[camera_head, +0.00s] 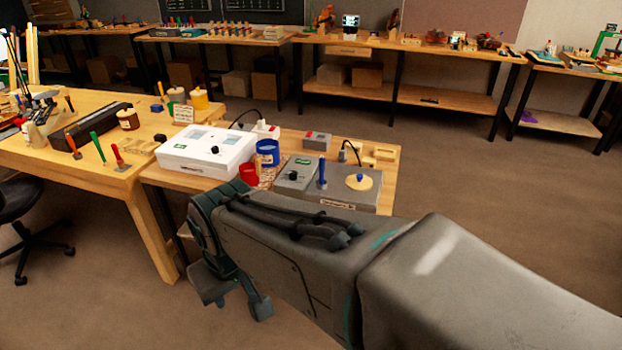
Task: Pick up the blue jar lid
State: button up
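My gripper (234,296) hangs below and in front of the lower bench's front edge, well apart from both blue things. Its two fingers look spread, with nothing seen between them. My arm hides part of the lower bench's front.
A white device (207,150) and a grey device (335,187) with an upright blue-handled tool take up much of the lower bench (386,142). Brown (128,119) and yellow (199,99) jars and several upright tools stand on the left bench (40,158). The floor at right is clear.

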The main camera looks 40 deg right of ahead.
aim_at(356, 181)
jog(key=z, duration=0.55)
jog(key=i, duration=0.5)
jog(key=z, duration=1.1)
jog(key=i, duration=0.8)
jog(key=z, duration=0.3)
